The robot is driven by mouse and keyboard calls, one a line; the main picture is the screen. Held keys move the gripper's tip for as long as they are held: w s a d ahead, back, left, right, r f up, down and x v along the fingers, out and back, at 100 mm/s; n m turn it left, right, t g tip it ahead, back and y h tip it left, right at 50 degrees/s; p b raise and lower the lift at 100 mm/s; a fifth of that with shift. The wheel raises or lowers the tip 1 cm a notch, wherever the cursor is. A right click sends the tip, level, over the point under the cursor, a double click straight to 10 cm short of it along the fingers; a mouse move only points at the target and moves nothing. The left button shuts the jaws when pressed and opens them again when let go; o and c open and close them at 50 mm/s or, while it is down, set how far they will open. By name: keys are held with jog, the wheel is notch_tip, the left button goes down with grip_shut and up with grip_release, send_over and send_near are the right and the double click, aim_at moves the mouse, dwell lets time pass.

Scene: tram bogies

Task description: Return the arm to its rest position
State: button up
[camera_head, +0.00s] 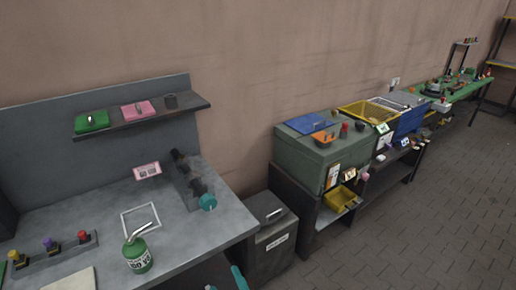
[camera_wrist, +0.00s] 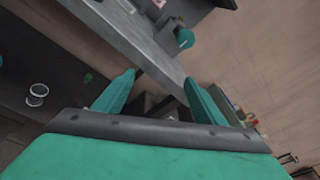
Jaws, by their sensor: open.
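My gripper (camera_wrist: 162,84) shows in the wrist view as two teal fingers spread well apart, with nothing between them. It is open and empty. Behind the fingers the view is tilted and shows the edge of the grey workbench (camera_wrist: 128,40) and dark floor. In the head view only a small teal piece of my arm or gripper (camera_head: 239,278) shows at the bottom edge, just right of the workbench (camera_head: 185,238). The rest of my arm is out of view.
A green can (camera_head: 137,257) stands on the workbench near a white square frame (camera_head: 141,217). A teal-ended part (camera_head: 207,202) sits near the bench's right side. A dark labelled bin (camera_head: 271,235) stands right of the bench. Tiled floor (camera_head: 440,225) is clear at the right.

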jog(key=s+d+f+n+h, duration=0.3)
jog(key=s+d+n, duration=0.15)
jog(key=s, duration=0.35)
jog(key=s+d+f+n+h, duration=0.35)
jog(key=s+n, duration=0.25)
jog(key=s, duration=0.3)
jog(key=s+d+r+n, duration=0.1)
jog(key=s+r+n, duration=0.4)
jog(key=s+n, duration=0.8)
jog(key=shift+s, duration=0.35)
